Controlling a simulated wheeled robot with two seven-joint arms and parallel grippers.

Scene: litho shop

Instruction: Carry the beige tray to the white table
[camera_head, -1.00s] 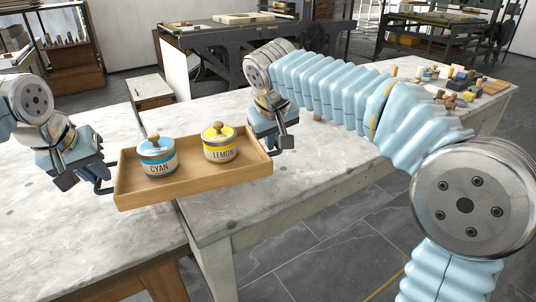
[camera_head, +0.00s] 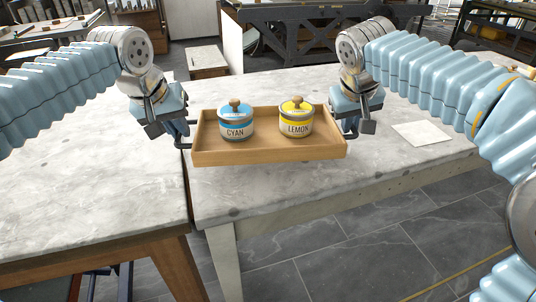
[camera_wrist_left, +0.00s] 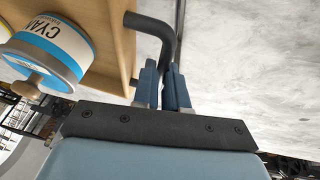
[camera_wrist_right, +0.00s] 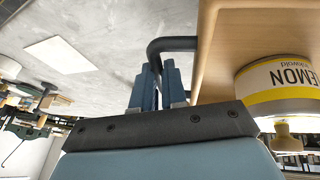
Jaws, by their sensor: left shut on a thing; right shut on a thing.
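The beige wooden tray (camera_head: 270,154) is held level between my two grippers, above the pale marble-topped table (camera_head: 300,198) near its left end. The cyan jar (camera_head: 236,121) and the lemon jar (camera_head: 296,121) stand upright in it. My left gripper (camera_head: 183,136) is shut on the tray's left black handle, also seen in the left wrist view (camera_wrist_left: 150,30). My right gripper (camera_head: 350,133) is shut on the right black handle, which shows in the right wrist view (camera_wrist_right: 172,45). Whether the tray's underside touches the table is hidden.
A second marble-topped table with wooden legs (camera_head: 90,195) stands at the left, beside a narrow gap. A white sheet (camera_head: 421,132) lies on the right part of the pale table. The surface between tray and sheet is clear. Dark machinery (camera_head: 300,30) stands behind.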

